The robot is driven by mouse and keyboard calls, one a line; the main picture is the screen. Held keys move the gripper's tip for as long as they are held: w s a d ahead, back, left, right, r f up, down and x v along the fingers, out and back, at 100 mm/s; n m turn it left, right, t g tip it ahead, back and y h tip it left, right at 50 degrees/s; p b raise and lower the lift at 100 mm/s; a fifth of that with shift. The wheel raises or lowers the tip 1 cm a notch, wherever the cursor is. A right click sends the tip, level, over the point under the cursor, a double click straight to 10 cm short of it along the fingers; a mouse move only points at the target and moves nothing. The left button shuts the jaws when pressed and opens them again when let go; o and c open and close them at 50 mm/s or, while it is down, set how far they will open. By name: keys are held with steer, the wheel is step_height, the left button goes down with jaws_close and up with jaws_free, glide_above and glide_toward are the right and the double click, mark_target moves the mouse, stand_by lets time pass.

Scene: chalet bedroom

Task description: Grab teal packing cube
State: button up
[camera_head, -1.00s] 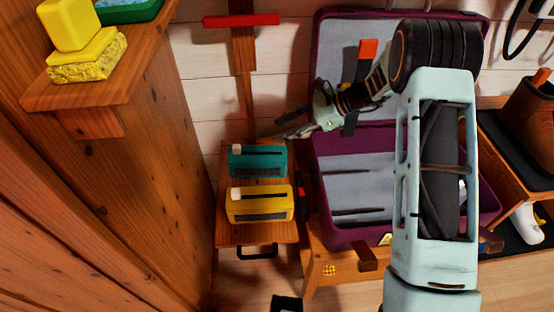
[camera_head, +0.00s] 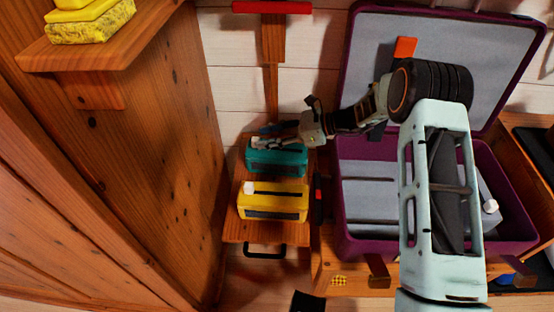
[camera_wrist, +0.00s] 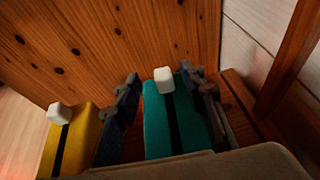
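The teal packing cube (camera_head: 277,158) lies on a small wooden stand, behind the yellow one. It has a dark strip along its top and a white tab at one end. My gripper (camera_head: 268,138) is over the teal cube in the head view. In the wrist view, my gripper (camera_wrist: 165,100) is open, with one finger on each side of the teal cube (camera_wrist: 172,125). The left finger is between the teal and yellow cubes. Whether the fingers touch the teal cube cannot be told.
The yellow packing cube (camera_head: 273,201) sits close in front of the teal one. An open purple suitcase (camera_head: 350,225) stands to the right. A tall wooden panel (camera_head: 130,150) rises at the left, with a shelf holding yellow items.

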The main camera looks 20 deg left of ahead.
mark_target(257, 139)
steer(key=shift+s+a+f+b, duration=0.1)
steer(key=shift+a+f+b, duration=0.1)
steer(key=shift+a+f, duration=0.35)
steer(key=shift+s+a+f+b, duration=0.1)
steer(key=shift+a+f+b, duration=0.2)
steer(key=shift+a, duration=0.4)
steer(key=shift+a+f, duration=0.1)
steer(key=shift+a, duration=0.3)
jaws_close()
